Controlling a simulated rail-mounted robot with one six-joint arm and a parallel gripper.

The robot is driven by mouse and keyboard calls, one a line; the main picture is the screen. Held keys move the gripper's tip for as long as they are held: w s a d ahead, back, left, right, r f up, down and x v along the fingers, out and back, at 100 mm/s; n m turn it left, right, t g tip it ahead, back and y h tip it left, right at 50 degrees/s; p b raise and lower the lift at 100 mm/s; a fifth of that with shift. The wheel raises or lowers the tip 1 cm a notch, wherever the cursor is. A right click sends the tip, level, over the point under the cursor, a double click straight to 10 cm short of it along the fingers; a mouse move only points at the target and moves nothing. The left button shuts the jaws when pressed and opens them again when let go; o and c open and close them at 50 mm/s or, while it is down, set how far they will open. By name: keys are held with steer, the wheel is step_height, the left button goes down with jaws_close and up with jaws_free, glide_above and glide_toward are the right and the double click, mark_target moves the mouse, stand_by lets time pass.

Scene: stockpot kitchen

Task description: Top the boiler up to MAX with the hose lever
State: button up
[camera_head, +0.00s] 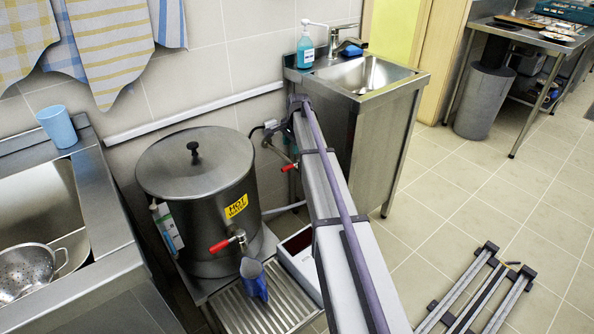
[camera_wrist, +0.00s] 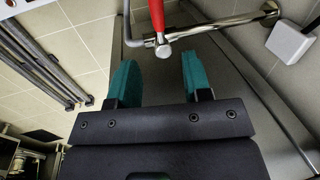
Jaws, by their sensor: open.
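The steel boiler (camera_head: 200,190) stands at centre left in the head view with its lid on. A sight gauge (camera_head: 166,226) is on its left side; its level is too small to read. The red hose lever (camera_head: 289,167) shows by the wall pipe, partly behind my arm. In the wrist view the red lever (camera_wrist: 157,14) and its metal pivot end lie just beyond and between the teal fingertips. My gripper (camera_wrist: 160,60) is open, with nothing held between the fingers.
A red-handled tap (camera_head: 221,245) is on the boiler's front, with a blue jug (camera_head: 254,280) below it on a drip tray (camera_head: 262,312). A steel sink (camera_head: 362,75) stands behind my arm. In the wrist view a metal pipe (camera_wrist: 222,24) and a white box (camera_wrist: 290,40) are near the fingers.

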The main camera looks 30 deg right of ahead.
mark_target(287, 167)
steer(key=shift+m, duration=0.3)
steer(key=f+b, duration=0.3)
steer(key=w+a+f+b, duration=0.1)
steer(key=f+b, duration=0.6)
steer(key=b, duration=0.1)
steer(key=shift+w+a+f, duration=0.25)
steer(key=shift+a, duration=0.1)
steer(key=shift+r, duration=0.15)
steer(key=shift+c, duration=0.3)
jaws_close()
